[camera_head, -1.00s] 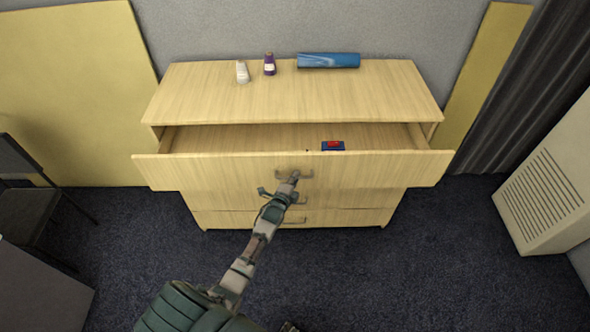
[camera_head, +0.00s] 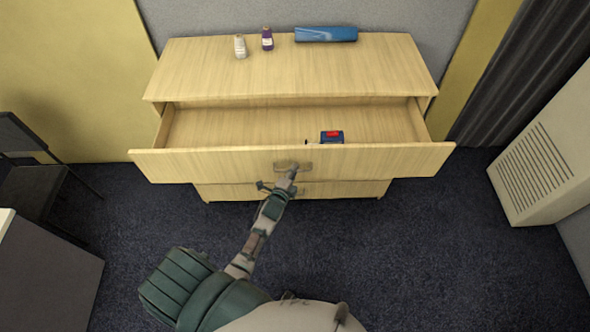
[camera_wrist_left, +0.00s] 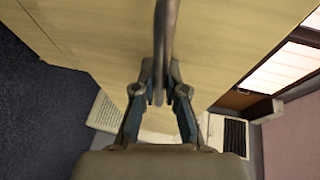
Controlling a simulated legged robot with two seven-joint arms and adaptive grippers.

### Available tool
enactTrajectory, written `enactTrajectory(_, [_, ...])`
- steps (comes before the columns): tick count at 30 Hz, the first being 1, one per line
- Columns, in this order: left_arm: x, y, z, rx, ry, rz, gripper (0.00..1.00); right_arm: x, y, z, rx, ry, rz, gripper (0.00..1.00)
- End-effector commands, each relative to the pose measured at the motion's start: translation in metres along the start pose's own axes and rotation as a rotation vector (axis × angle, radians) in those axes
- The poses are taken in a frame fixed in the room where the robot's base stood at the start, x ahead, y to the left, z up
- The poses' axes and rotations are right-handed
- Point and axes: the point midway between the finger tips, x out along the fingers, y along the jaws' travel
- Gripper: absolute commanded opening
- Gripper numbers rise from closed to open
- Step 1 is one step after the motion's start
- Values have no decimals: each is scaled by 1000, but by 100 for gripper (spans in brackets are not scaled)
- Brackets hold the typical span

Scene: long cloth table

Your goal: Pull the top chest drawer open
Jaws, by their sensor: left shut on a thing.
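The wooden chest (camera_head: 290,68) stands against the grey wall. Its top drawer (camera_head: 210,165) is pulled well out, and its inside shows. My left gripper (camera_head: 291,172) is at the middle of the drawer front and is shut on the drawer handle (camera_head: 306,166). In the left wrist view the handle (camera_wrist_left: 165,40) runs down between the two fingers of my left gripper (camera_wrist_left: 159,88). Part of the handle is hidden behind the gripper. My right gripper does not show.
A blue and red item (camera_head: 332,137) lies inside the drawer. A dark chair (camera_head: 35,175) is left; a pale vented unit (camera_head: 545,160) is right. Dark carpet lies clear in front.

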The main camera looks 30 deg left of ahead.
Motion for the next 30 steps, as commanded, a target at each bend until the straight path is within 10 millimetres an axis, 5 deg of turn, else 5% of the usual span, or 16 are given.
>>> enactTrajectory(1, [0,3,2,2,-2,6,0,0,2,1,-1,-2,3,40])
enactTrajectory(3, [0,3,2,1,-1,5,26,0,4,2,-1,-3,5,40])
enactTrajectory(5, [0,2,1,1,0,4,37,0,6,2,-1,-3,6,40])
enactTrajectory(17, [-10,0,-4,4,2,0,37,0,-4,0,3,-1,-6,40])
enactTrajectory(30, [-98,3,2,-1,1,5,37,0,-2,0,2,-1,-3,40])
